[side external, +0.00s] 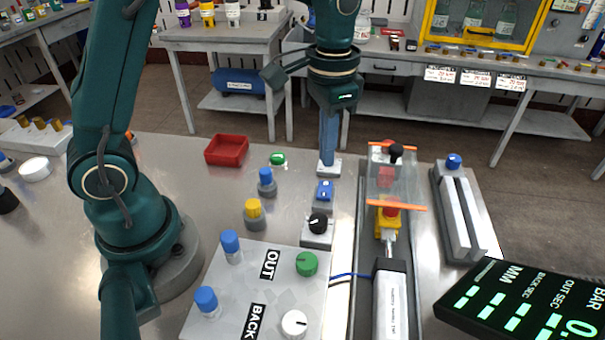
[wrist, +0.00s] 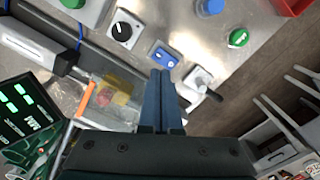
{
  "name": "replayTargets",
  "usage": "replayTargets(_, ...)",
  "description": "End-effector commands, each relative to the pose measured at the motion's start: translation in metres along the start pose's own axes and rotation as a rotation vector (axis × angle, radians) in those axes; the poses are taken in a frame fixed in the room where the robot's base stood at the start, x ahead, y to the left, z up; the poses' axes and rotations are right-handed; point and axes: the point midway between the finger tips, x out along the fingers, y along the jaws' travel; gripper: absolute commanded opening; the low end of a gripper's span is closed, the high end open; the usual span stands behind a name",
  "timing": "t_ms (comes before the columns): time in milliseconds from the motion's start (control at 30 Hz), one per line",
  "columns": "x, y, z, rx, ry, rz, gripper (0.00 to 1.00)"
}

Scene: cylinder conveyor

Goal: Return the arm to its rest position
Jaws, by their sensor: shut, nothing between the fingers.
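My gripper (side external: 327,158) hangs straight down from my arm, its blue fingers together and empty. In the side external view the fingertips are just above or in front of a small white base (side external: 328,172); I cannot tell whether they touch it. In the wrist view my gripper (wrist: 161,75) shows both blue fingers side by side with nothing held. A blue switch box (side external: 323,192) stands close to the fingertips, and it also shows in the wrist view (wrist: 163,57). A white block with a black lever (wrist: 199,80) is right beside the fingers there.
A black knob box (side external: 318,226) and a control panel (side external: 250,290) with knobs lie nearer. A clear-guarded cylinder unit (side external: 393,180) is to the right. A red tray (side external: 226,150) and several blue- and yellow-capped pieces are to the left. A dark display (side external: 520,305) fills the lower right.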

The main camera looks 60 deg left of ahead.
Motion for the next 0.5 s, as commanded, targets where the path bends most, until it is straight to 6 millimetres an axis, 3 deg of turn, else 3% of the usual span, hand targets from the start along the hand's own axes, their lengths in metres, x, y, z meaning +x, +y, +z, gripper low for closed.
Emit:
replayTargets(233, -0.036, -0.001, 0.004, -0.007, 0.109, -0.026, 0.0)
replayTargets(500, -0.081, 0.007, 0.051, -0.063, 0.291, -0.064, 0.0)
